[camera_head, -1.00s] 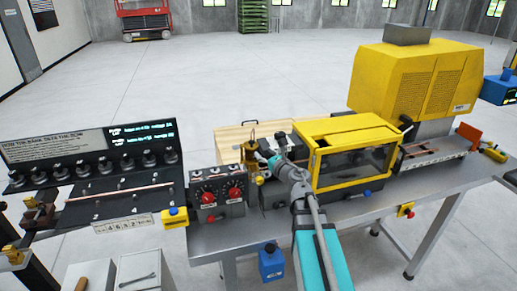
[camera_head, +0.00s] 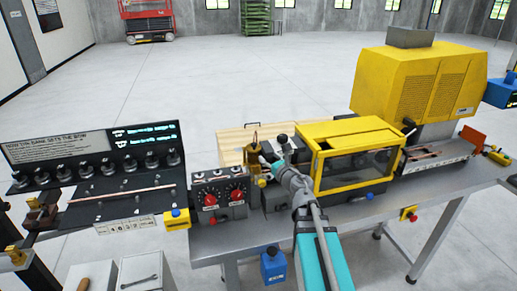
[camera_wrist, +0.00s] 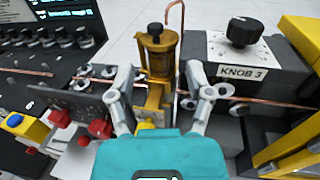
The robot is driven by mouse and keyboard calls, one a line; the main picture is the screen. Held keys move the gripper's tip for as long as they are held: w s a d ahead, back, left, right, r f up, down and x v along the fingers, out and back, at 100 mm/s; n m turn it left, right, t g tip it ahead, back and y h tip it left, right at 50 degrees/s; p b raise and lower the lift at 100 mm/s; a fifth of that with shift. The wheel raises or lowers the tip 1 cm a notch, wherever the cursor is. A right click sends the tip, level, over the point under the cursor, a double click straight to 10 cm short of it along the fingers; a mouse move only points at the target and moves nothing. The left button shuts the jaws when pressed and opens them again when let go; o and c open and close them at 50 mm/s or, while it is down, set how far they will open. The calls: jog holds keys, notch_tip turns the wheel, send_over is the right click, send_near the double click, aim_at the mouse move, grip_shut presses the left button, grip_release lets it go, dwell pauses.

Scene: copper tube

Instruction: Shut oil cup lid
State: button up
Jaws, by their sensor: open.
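The oil cup (camera_wrist: 159,52) is an upright brass-coloured cylinder with a dark knob (camera_wrist: 155,29) on top, in the upper middle of the wrist view. It is small in the head view (camera_head: 254,149). My gripper (camera_wrist: 158,72) is open, with one finger on each side of the cup's lower part and its stem. It also shows in the head view (camera_head: 270,157), just right of the cup. I cannot tell whether the fingers touch the cup. The lid's exact position is too small to tell.
A bent copper tube (camera_wrist: 181,12) rises close behind the cup. A block with KNOB 3 (camera_wrist: 240,32) stands to the right, beside the yellow-framed guard (camera_head: 352,160). A red-knobbed control box (camera_head: 220,193) and a sloped panel (camera_head: 95,185) lie left.

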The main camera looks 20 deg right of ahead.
jog(key=w+a+m+h, duration=0.1)
jog(key=h, duration=0.1)
jog(key=w+a+m+h, duration=0.1)
jog(key=w+m+h, duration=0.1)
jog(key=w+a+m+h, duration=0.1)
jog(key=w+h, duration=0.1)
jog(key=h, duration=0.1)
jog(key=shift+w+a, duration=0.1)
jog(key=shift+a, duration=0.1)
jog(key=shift+w+a+m+h, duration=0.3)
jog(key=shift+a+m+h, duration=0.4)
jog(key=shift+m+h, duration=0.25)
jog(key=m+g+h, duration=0.6)
jog(key=m+h, duration=0.1)
jog(key=h, duration=0.2)
send_near(252, 145)
jog(key=shift+n+v, duration=0.25)
jog(key=shift+v, duration=1.1)
jog(key=shift+d+r, duration=0.15)
jog(key=x, duration=1.3)
jog(key=shift+w+d+f, duration=0.2)
jog(key=shift+d, duration=0.05)
grip_shut()
